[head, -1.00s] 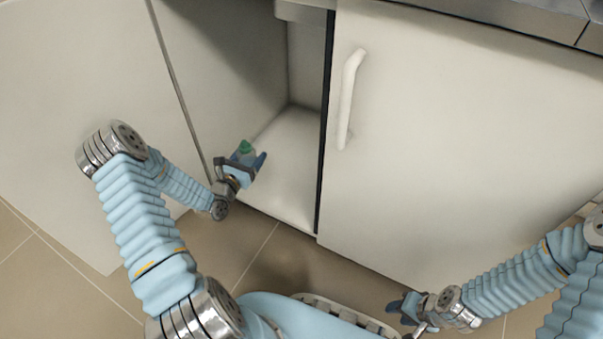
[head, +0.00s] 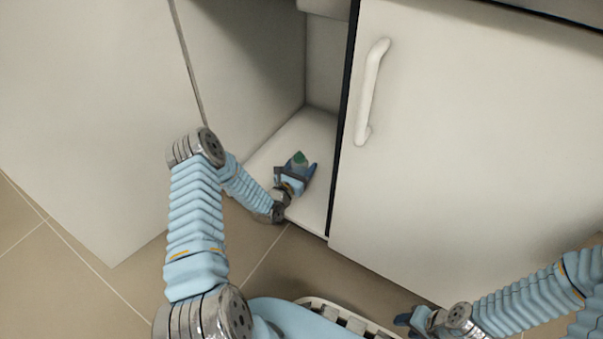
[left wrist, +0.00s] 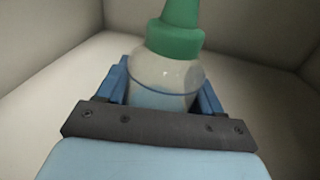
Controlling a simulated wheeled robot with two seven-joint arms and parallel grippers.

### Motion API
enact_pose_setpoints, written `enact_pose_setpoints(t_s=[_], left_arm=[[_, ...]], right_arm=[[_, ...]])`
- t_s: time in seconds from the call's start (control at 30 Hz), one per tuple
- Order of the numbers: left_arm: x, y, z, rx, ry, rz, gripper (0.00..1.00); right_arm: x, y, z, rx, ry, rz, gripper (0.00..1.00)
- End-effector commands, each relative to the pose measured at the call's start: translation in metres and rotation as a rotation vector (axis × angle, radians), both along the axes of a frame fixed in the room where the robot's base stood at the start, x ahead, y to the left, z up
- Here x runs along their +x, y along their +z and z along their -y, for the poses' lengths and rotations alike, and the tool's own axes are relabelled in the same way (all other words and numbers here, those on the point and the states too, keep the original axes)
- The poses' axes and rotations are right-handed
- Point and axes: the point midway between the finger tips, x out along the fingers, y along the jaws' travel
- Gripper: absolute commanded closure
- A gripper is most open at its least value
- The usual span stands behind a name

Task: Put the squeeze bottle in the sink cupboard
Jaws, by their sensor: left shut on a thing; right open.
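The squeeze bottle (left wrist: 165,80) is clear with a green cap and a blue band, and it stands between the blue fingers of my left gripper (left wrist: 163,90) in the left wrist view. In the head view only the bottle's green cap (head: 299,158) shows clearly. My left gripper (head: 299,172) is shut on the bottle, inside the opening of the sink cupboard (head: 312,135), over its pale floor. Whether the bottle's base touches the floor is hidden. My right gripper (head: 408,318) is open and empty at the lower right, outside the cupboard.
The left cupboard door (head: 90,120) stands open on the left. The right door (head: 470,150), with a white handle (head: 372,90), is shut and its edge borders the opening. The cupboard floor around the bottle looks clear. Tiled floor (head: 110,290) lies in front.

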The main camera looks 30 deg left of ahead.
Motion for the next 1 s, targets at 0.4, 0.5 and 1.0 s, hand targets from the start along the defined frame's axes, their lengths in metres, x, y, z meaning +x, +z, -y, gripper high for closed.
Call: enact_pose_setpoints(t_s=[0.4, 0.5, 1.0], left_arm=[[-0.001, -0.029, -0.001, 0.0, 0.0, 0.001, 0.98], [-0.001, -0.032, -0.001, 0.0, 0.001, 0.0, 0.98], [-0.001, -0.028, -0.001, 0.0, -0.001, 0.0, 0.08]], right_arm=[[0.0, -0.008, 0.0, 0.0, -0.002, 0.002, 0.57], [0.0, -0.008, 0.0, 0.0, -0.001, 0.002, 0.57], [0.0, -0.008, 0.0, 0.0, -0.001, 0.002, 0.57]])
